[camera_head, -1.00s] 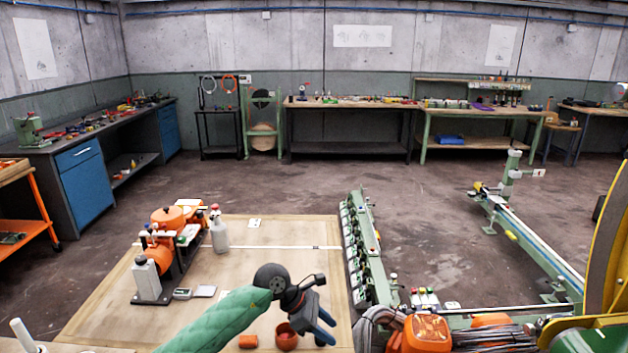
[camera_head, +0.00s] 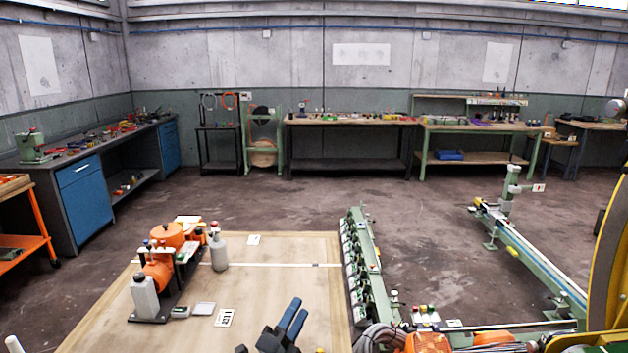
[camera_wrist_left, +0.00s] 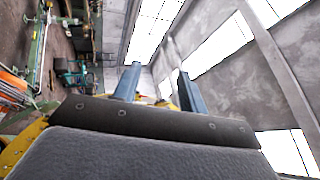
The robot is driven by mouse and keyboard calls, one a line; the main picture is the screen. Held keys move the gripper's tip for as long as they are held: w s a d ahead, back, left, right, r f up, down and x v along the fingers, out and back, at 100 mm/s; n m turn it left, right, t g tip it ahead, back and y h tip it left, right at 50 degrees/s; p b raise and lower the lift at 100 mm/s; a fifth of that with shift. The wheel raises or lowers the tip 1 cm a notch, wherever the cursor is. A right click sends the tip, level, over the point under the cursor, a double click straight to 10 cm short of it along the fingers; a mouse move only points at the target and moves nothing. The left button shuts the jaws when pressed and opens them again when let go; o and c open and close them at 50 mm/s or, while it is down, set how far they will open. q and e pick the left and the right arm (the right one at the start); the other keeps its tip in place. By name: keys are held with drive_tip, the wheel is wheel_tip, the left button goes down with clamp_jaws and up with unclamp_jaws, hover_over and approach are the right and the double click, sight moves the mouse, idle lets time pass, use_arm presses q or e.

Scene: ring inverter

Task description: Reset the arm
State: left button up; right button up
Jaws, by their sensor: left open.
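My left gripper (camera_head: 294,316) is at the bottom middle of the head view, with its two blue-grey fingers pointing up and to the right over the wooden tabletop. It is open and I see nothing between the fingers. In the left wrist view the fingers (camera_wrist_left: 158,88) stand apart, with bright roof windows and grey concrete wall behind them. The rest of the left arm is below the edge of the head view. My right gripper is not in view.
The wooden table (camera_head: 290,275) has free surface left of the gripper.

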use_arm(q)
drive_tip(key=s+a+f+n+g+y, duration=0.3)
drive_tip(key=s+a+f+n+y, duration=0.25)
drive_tip(key=a+f+n, duration=0.3)
drive_tip(key=s+a+f+n+g+y, duration=0.4)
drive_tip(key=s+a+f+n+y, duration=0.1)
drive_tip(key=a+f+n+y, duration=0.3)
drive_tip(key=s+f+n+g+h, duration=0.1)
drive_tip(key=s+f+n+g, duration=0.15)
drive_tip(key=s, duration=0.45)
drive_tip(key=s+a+f+n+g+h, duration=0.1)
drive_tip(key=s+f+g, duration=0.3)
drive_tip(key=s, duration=0.3)
drive_tip(key=s+f+n+g+h, duration=0.1)
drive_tip(key=s+f+n+g, duration=0.2)
drive_tip(key=s, duration=0.4)
drive_tip(key=s+d+f+g, duration=0.1)
drive_tip(key=s+f, duration=0.1)
drive_tip(key=f, duration=1.8)
drive_tip(key=s+d+f+m+g, duration=0.1)
drive_tip(key=s+d+f, duration=0.1)
drive_tip(key=f, duration=1.9)
drive_tip(key=shift+s+d, duration=0.15)
drive_tip(key=shift+s, duration=0.2)
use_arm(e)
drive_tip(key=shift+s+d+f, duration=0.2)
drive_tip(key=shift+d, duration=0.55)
